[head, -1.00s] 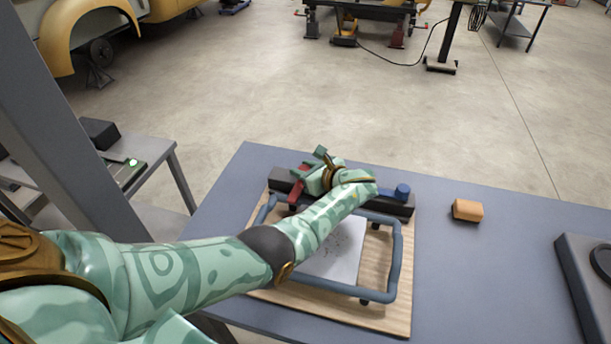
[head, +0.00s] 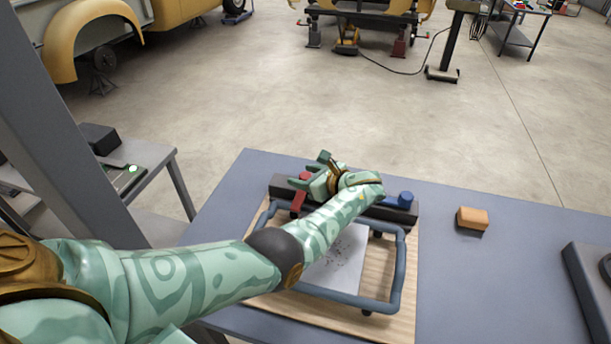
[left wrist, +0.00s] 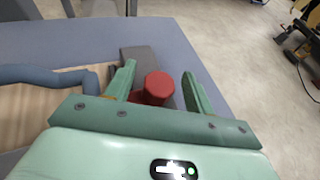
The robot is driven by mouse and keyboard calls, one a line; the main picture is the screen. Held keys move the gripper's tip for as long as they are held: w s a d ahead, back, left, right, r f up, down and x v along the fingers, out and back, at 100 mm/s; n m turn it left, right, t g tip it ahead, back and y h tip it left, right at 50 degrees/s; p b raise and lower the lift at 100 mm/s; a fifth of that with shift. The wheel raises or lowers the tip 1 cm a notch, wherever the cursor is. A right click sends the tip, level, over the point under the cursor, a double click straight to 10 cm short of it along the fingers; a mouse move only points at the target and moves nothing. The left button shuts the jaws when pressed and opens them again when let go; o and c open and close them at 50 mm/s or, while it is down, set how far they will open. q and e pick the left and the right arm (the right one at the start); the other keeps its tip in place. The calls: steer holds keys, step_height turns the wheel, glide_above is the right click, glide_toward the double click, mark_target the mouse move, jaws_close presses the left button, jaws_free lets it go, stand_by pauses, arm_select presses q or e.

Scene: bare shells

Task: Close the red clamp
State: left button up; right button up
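The red clamp (head: 299,200) sits at the left part of the black bar (head: 281,185) at the back of a wooden board. In the left wrist view its round red knob (left wrist: 159,85) stands between my two green fingers. My left gripper (head: 312,172) is open above the clamp, with a finger on either side of the knob; I cannot tell whether they touch it. The hand partly hides the clamp and the bar's middle in the head view. My right gripper is in neither view.
A blue clamp (head: 403,199) is on the bar's right part. A blue-grey tube frame (head: 399,262) and a grey sheet (head: 340,262) lie on the wooden board (head: 408,308). An orange block (head: 472,218) and a black tray (head: 590,290) are to the right on the table (head: 510,275).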

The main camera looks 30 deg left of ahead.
arm_select(q)
steer(key=p+v, duration=0.2)
steer(key=v, duration=1.4)
steer(key=shift+d+p, duration=0.1)
steer(key=shift+p, duration=0.3)
steer(key=shift+r, duration=0.1)
